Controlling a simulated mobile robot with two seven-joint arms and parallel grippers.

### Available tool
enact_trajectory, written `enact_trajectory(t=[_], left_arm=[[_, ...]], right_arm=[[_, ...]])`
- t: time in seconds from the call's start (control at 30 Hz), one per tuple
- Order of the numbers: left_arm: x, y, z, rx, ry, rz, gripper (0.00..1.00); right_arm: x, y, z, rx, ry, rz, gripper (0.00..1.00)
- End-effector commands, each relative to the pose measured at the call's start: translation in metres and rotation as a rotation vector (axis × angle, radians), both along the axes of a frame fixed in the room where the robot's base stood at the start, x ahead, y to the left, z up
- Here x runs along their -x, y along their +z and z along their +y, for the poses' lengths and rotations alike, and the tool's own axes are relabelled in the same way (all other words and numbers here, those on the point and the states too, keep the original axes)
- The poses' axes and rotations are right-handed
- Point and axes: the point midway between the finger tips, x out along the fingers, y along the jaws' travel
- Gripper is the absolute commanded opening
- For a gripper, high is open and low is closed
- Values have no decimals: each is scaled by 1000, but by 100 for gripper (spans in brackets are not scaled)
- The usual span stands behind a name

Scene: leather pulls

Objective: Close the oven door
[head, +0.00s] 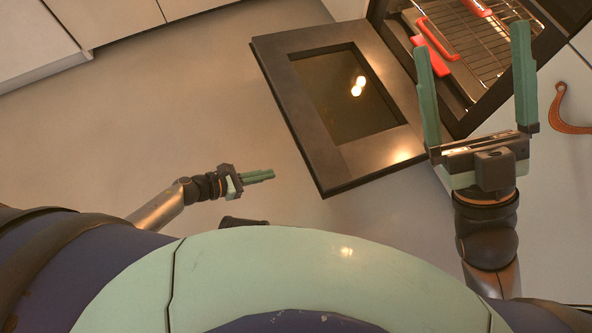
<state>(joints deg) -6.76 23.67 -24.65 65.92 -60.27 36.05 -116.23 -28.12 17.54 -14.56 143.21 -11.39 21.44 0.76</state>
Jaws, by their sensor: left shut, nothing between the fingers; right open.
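The oven door (352,168) hangs open, a dark panel with a glass window, reaching out from the oven to the left in the head view. The oven cavity (500,100) is exposed, with wire racks inside. My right gripper (478,85) is open, fingers apart and pointing up the picture, in front of the oven opening and overlapping it in view. I cannot tell whether it touches the oven. My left gripper (272,175) is shut and empty, to the left of the door's lower corner, with a visible gap.
A red-handled item (438,40) lies on the oven rack. A brown leather pull (566,112) is on the pale cabinet front (562,185) at the right. Pale cabinets (105,15) stand at the upper left. The floor (170,110) left of the door is clear.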

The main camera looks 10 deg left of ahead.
Motion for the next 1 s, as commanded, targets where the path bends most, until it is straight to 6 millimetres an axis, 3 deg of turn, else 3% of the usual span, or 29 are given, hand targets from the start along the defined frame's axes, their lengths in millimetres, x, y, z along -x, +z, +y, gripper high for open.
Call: enact_trajectory(t=[0.27, 0.63, 1.0], left_arm=[[-9, -20, -14, -35, -50, -33, 0], [-49, -58, -74, -33, -47, -33, 0], [-50, -21, -75, -37, -48, -31, 0]], right_arm=[[5, -8, 2, 4, 6, -28, 100], [3, -44, 6, 30, -6, -17, 100], [3, -36, 6, 29, -5, -15, 100]])
